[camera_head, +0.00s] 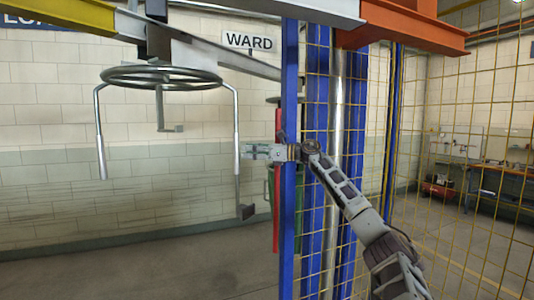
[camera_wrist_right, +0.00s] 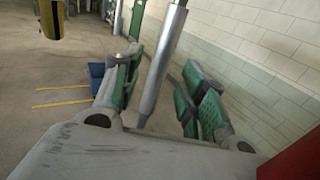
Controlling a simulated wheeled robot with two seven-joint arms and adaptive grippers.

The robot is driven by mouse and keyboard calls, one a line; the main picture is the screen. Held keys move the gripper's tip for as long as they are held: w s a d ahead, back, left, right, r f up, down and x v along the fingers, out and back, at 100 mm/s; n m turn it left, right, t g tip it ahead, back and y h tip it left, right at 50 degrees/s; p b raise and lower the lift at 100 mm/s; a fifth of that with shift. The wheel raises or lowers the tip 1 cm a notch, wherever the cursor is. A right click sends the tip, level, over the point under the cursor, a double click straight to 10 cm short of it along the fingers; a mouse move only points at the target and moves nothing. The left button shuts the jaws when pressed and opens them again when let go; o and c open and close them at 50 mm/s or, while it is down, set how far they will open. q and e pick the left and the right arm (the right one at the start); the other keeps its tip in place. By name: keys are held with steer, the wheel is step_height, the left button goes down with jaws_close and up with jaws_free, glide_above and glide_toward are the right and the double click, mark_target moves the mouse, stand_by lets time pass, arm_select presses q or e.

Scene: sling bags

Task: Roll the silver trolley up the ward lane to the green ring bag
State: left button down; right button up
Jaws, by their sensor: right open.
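The silver trolley (camera_head: 160,77) hangs from the overhead rail at upper left in the head view, with a dark ring and bent silver handle bars. My right gripper (camera_head: 246,152) reaches left past the blue post and is at the trolley's right handle bar (camera_head: 236,145). In the right wrist view the silver bar (camera_wrist_right: 158,80) stands between my open right fingers (camera_wrist_right: 165,92), which are not closed on it. A green ring bag is not clearly seen; a red and green thing (camera_head: 276,180) is partly hidden by the post. My left gripper is not in view.
A WARD sign (camera_head: 249,41) hangs under the rails. A blue post (camera_head: 290,200) and yellow mesh fence (camera_head: 460,170) stand close to my right arm. An orange beam (camera_head: 410,35) crosses above. The floor (camera_head: 150,270) below the trolley is clear.

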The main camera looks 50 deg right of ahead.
steer(key=v, duration=0.6)
stand_by(0.7)
stand_by(0.5)
